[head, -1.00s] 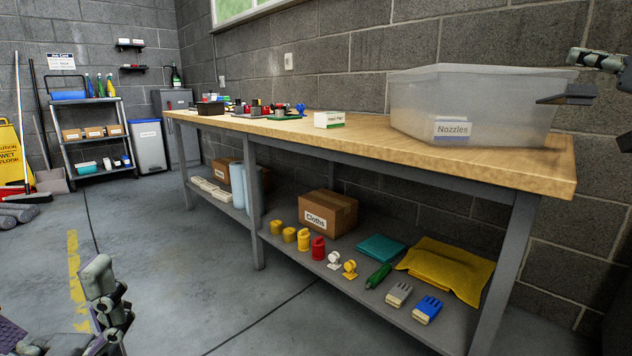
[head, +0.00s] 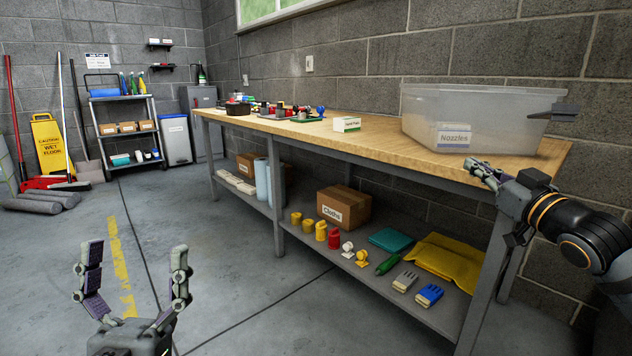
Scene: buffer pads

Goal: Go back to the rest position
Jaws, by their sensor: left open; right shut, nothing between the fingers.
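My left gripper (head: 134,283) is at the lower left, over the bare floor. Its two fingers point up, spread wide apart, with nothing between them. My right gripper (head: 476,170) is at the right, by the front edge of the workbench (head: 385,150) and in front of the clear bin. Its fingers are together and hold nothing. The arm behind it comes in from the right edge. The clear bin (head: 415,118) labelled Nozzles stands on the right end of the bench top.
The lower shelf (head: 325,249) holds a Cloths box (head: 344,206), buffer pads, a yellow cloth (head: 447,259) and brushes. A small white box (head: 347,124) sits on the bench top. A cart (head: 123,133) and a wet-floor sign (head: 48,145) stand far left. The floor between is open.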

